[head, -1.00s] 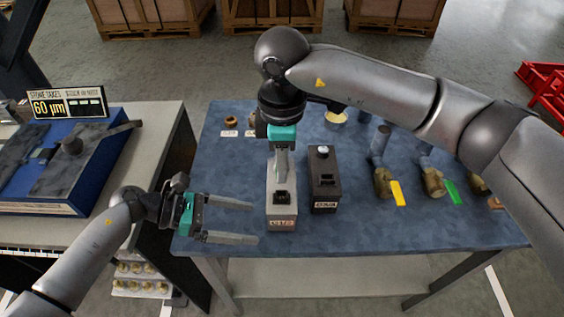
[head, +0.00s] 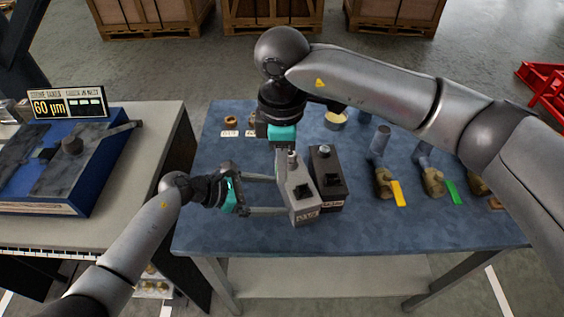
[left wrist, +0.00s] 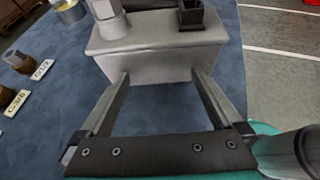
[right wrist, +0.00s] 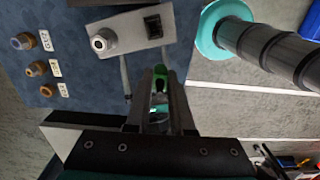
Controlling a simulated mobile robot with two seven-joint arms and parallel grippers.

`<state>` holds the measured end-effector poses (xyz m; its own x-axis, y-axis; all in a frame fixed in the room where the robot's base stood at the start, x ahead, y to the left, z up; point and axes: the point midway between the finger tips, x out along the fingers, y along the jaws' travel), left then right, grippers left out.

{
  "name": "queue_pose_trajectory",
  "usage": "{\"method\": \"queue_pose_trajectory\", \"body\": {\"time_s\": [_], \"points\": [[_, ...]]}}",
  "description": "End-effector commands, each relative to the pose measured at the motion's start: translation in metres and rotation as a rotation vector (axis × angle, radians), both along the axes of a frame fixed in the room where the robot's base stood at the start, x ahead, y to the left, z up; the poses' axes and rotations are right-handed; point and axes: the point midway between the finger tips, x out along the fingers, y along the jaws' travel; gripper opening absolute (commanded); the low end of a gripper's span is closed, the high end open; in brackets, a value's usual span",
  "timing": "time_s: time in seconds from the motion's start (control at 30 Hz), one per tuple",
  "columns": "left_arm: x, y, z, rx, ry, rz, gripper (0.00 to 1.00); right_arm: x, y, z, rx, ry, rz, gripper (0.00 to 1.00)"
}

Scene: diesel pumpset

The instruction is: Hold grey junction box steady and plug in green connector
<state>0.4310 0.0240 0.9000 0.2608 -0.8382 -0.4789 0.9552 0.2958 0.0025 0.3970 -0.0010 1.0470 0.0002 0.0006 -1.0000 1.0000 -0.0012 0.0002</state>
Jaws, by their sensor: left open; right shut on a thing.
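The grey junction box (head: 303,206) stands on the blue bench mat, turned at an angle, close beside a dark box. It has a dark square socket and a round fitting on top, clear in the right wrist view (right wrist: 125,33). My left gripper (head: 282,195) is open, its fingers reaching to the box's left side; in the left wrist view the box face (left wrist: 160,66) lies at the fingertips. I cannot tell if they touch. My right gripper (right wrist: 160,80) is shut on a green piece (right wrist: 159,84), seemingly the green connector, mostly hidden by the fingers. In the head view that gripper (head: 281,160) hangs behind the box.
The dark box (head: 328,180) stands right of the grey one. Cylindrical fittings with a yellow tag (head: 398,193) and a green tag (head: 454,193) stand farther right. Small labelled parts and a bowl (head: 335,120) lie at the back. The front right of the mat is clear.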

Motion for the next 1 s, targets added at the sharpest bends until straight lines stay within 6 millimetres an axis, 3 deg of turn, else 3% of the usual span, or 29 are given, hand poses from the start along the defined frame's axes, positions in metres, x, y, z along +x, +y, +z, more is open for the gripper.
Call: {"method": "queue_pose_trajectory", "body": {"time_s": [0.2,0.53,1.0], "points": [[0.0031,-0.0129,-0.0080,0.000,0.003,-0.001,1.00,0.0000,0.0001,0.0000,0.000,0.000,0.000,0.00],[0.0035,-0.0146,-0.0087,-0.001,0.003,-0.001,1.00,0.0000,0.0001,0.0000,0.000,0.000,0.000,0.00],[0.0035,-0.0141,-0.0087,-0.001,0.002,0.000,0.47,0.0000,0.0000,0.0000,0.000,0.000,0.000,0.00]]}}
